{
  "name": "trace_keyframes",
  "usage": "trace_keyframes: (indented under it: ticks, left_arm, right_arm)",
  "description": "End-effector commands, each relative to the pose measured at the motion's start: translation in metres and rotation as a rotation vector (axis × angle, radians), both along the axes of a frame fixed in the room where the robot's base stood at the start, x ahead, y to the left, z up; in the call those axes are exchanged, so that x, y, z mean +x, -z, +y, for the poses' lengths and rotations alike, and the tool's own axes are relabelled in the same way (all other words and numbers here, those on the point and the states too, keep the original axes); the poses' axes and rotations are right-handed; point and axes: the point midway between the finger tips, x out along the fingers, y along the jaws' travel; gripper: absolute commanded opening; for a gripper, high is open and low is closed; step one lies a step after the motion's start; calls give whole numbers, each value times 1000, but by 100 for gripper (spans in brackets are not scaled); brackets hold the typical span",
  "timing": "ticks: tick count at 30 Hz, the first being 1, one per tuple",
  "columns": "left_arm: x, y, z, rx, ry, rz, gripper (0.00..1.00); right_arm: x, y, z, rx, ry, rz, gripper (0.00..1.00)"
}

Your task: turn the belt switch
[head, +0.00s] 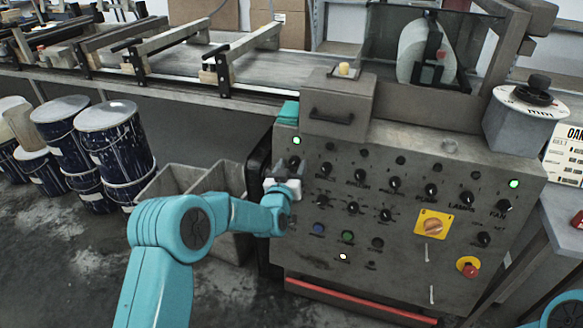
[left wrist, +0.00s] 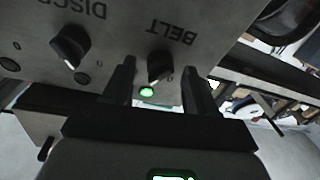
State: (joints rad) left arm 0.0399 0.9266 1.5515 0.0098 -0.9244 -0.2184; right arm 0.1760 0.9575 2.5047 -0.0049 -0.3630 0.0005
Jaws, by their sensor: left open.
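The belt switch is a black knob (left wrist: 160,66) beside the word BELT on the grey control panel, with a "0" mark near it. It is the leftmost knob (head: 326,168) of the upper row in the head view. I see no contact. My right gripper is out of view.
Another knob (left wrist: 70,46), labelled DISC..., stands beside the belt switch. Drums (head: 112,140) and grey bins (head: 200,185) stand left.

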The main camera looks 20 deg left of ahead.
Motion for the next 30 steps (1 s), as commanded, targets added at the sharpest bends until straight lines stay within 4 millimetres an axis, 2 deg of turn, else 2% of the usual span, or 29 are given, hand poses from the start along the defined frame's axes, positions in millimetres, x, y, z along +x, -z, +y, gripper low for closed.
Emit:
trace_keyframes:
  ticks: [7, 8, 12, 13, 23, 30]
  left_arm:
    - [1, 0, 0, 0, 0, 0, 57]
    - [1, 0, 0, 0, 0, 0, 54]
    - [1, 0, 0, 0, 0, 0, 8]
    - [1, 0, 0, 0, 0, 0, 1]
    - [1, 2, 0, -34, -7, 0, 1]
    - [1, 4, -1, -168, -31, 3, 2]
  right_arm:
    - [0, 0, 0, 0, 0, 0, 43]
    - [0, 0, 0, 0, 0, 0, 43]
    - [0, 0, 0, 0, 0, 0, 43]
    - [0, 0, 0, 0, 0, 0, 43]
    - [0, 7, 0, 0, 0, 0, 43]
    - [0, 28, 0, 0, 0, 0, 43]
